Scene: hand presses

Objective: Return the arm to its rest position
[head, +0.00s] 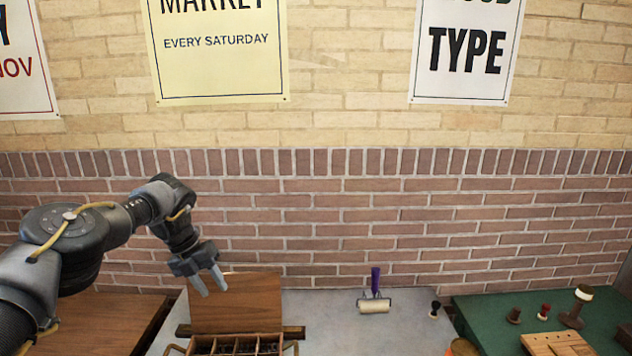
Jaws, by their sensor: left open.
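My left gripper (209,284) comes in from the left on a dark arm with yellow cables. It is open and empty, with its pale fingertips pointing down. In the picture it overlaps the left part of an upright wooden board (245,305). I cannot tell its exact distance from the board. My right gripper is out of view.
A divided wooden box (236,345) stands at the bottom. A roller with a purple handle (375,285) lies on the grey surface (330,312). A green surface (600,312) at right holds stamps and a wooden block (556,344). A brick wall (400,220) stands behind.

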